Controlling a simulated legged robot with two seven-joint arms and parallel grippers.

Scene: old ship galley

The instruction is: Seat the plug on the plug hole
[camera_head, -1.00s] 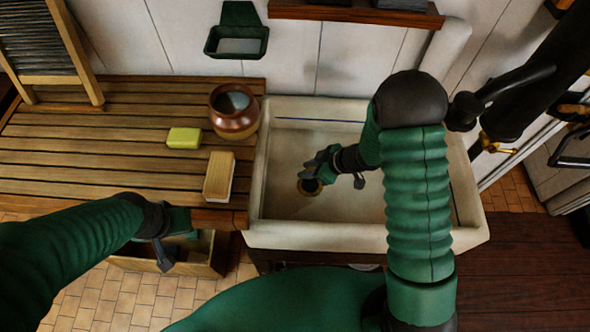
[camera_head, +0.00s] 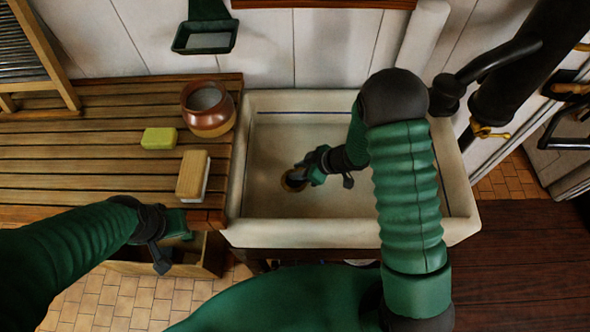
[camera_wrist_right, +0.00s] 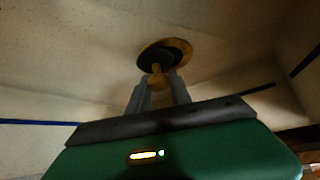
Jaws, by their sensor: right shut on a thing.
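The plug hole (camera_head: 291,183) is a brass ring in the floor of the pale sink. It also shows in the right wrist view (camera_wrist_right: 184,48), dark in the middle. My right gripper (camera_head: 300,176) is low in the sink at the hole. In the right wrist view its two grey fingers (camera_wrist_right: 158,86) are shut on the plug (camera_wrist_right: 157,73), a small dark piece with a brass-coloured part between the fingertips. The plug overlaps the dark middle of the ring; I cannot tell whether they touch. My left gripper (camera_head: 177,225) is by the counter's front edge; its jaws are unclear.
The sink (camera_head: 300,236) has raised walls around my right gripper. On the slatted counter (camera_head: 85,150) are a brown pot (camera_head: 210,120), a yellow-green soap (camera_head: 159,139) and a wooden brush (camera_head: 192,175). A black pipe with a brass tap (camera_head: 488,131) stands at right.

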